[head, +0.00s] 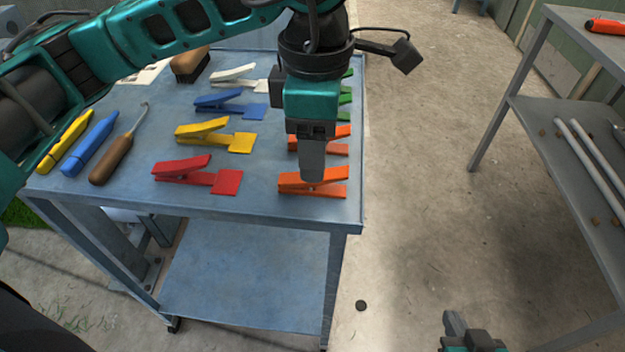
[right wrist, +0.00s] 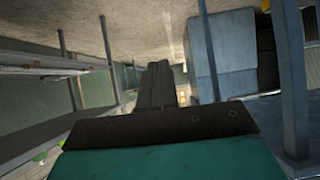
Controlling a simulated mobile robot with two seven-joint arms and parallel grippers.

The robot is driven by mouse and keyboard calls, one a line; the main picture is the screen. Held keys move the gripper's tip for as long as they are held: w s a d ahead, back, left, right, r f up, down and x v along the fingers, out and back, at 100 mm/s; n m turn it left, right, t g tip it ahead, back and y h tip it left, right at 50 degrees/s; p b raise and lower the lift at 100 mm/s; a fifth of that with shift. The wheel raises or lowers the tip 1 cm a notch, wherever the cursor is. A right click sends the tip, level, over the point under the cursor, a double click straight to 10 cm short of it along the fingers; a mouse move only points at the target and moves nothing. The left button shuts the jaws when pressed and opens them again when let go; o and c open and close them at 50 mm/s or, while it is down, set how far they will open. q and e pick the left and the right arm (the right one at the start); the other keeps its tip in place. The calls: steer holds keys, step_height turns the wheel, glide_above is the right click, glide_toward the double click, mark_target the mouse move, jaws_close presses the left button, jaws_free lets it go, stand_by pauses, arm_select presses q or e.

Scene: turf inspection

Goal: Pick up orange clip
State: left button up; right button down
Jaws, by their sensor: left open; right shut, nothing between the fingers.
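An orange clip (head: 330,190) lies at the front right corner of the blue-grey table. My left gripper (head: 312,176) points down right over it, its fingertips at the clip's upper arm. The fingers line up in this view, so the gap and any contact are hidden. The gripper is open. A second orange-red clip (head: 335,148) lies just behind, partly covered by the gripper. My right gripper (head: 458,322) is low at the bottom right, away from the table, shut and empty; its fingers also show in the right wrist view (right wrist: 160,85).
Red (head: 226,182), yellow (head: 241,143), blue (head: 250,111) and white clips lie left of my gripper; green ones are partly hidden behind it. Markers and a wooden-handled tool (head: 112,160) lie at the table's left. A grey shelf (head: 560,150) stands right, across open floor.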

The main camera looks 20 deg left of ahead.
mark_target(288, 182)
arm_select(q)
steer(key=f, duration=0.5)
steer(key=shift+a+f, duration=0.15)
steer(key=shift+a, duration=0.05)
steer(key=c, duration=0.8)
steer(key=shift+c, duration=0.2)
